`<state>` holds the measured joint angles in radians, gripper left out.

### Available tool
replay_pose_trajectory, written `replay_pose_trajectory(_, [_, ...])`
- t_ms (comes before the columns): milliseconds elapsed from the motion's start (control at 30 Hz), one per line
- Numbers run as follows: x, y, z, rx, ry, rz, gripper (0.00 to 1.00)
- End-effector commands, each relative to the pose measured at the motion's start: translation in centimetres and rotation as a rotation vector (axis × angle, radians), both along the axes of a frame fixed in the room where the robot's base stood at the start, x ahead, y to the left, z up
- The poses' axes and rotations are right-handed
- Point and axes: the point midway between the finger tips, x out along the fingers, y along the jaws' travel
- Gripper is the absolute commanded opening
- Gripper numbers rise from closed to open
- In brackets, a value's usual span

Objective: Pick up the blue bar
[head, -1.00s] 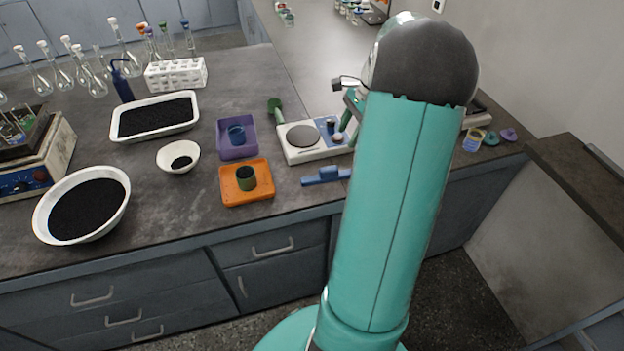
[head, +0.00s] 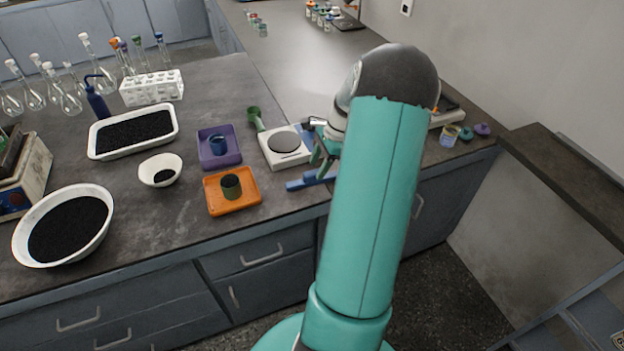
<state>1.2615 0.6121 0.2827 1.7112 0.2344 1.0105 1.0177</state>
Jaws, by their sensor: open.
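The blue bar (head: 301,183) lies on the grey bench near its front edge, right of the orange tray and in front of the white scale. Its right part is hidden behind my gripper and arm. My gripper (head: 322,166) is open, with green fingers pointing down at the bar's right part. I cannot tell whether the fingers are around the bar or just above it.
The white scale (head: 270,155) stands close behind the bar, with a green scoop (head: 254,117) beside it. The orange tray (head: 215,207) holds a green cup, and the purple tray (head: 207,163) a blue cup. Bare bench lies between the orange tray and bar.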

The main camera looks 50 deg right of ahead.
Motion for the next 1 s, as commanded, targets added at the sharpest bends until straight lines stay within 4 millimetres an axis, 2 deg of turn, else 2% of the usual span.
replay_pose_trajectory(100, [0.8, 0.7, -1.8, 0.005, 0.001, 0.002, 0.49])
replay_pose_trajectory(233, [1.3, 1.3, -3.4, 0.001, 0.0, 0.003, 0.49])
replay_pose_trajectory(500, [1.4, 1.5, -3.8, -0.001, 0.001, 0.001, 0.49])
replay_pose_trajectory(533, [1.4, 1.5, -3.8, -0.001, 0.001, 0.001, 0.47])
replay_pose_trajectory(767, [1.4, 1.5, -3.8, 0.0, 0.0, 0.001, 0.02])
replay_pose_trajectory(1000, [1.4, 1.5, -3.7, -0.001, 0.001, 0.001, 0.0])
